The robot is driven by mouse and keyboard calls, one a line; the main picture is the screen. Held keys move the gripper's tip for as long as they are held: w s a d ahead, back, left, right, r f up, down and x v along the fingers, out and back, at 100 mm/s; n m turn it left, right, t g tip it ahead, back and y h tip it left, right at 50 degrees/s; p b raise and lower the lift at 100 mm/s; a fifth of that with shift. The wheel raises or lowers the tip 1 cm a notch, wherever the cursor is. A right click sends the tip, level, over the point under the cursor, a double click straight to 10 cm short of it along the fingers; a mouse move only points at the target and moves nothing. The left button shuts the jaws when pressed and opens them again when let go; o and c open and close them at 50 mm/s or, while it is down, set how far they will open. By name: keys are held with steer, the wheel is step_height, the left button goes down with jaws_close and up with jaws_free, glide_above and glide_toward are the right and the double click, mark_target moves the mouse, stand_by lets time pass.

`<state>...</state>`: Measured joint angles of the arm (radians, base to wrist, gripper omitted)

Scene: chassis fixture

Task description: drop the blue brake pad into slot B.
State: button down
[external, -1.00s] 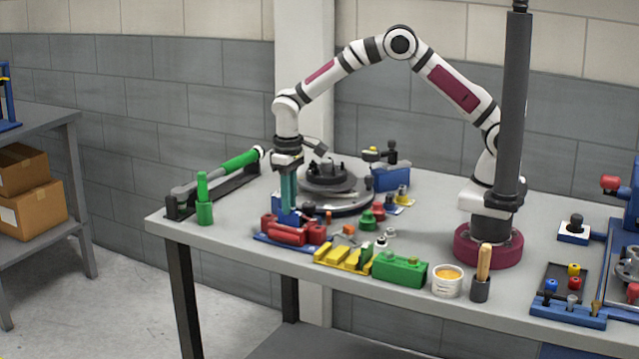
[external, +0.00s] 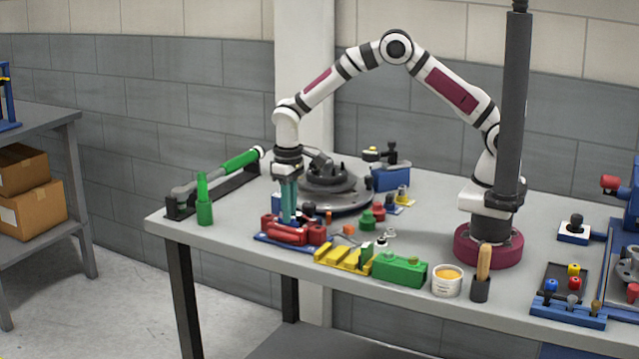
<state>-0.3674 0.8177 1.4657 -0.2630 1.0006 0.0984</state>
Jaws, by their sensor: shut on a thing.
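My gripper (external: 288,216) has teal fingers pointing straight down at the red fixture (external: 289,235) near the table's front left. It is shut on the blue brake pad, with the fingertips down among the fixture's red blocks. The pad is mostly or wholly hidden by the fingers and red blocks, so its depth and seating cannot be told. The fixture sits on a blue base plate (external: 271,242). No slot letters can be read, so I cannot tell which slot is slot B. Blue patches show behind the fingers; I cannot tell what they belong to.
A dark round turntable (external: 345,205) stands close behind my gripper. A yellow block row (external: 343,257) and green block (external: 399,270) stand right of the fixture. A green upright tool (external: 204,202) stands left. Small red, green and orange parts lie nearby. The table's front left is bare.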

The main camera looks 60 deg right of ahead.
steer(key=shift+f, duration=0.5)
stand_by(0.7)
steer(key=c, duration=1.2)
jaws_free()
steer(key=shift+r, duration=1.55)
steer(key=o, duration=0.6)
steer(key=shift+c, duration=0.2)
steer(key=shift+r, duration=2.25)
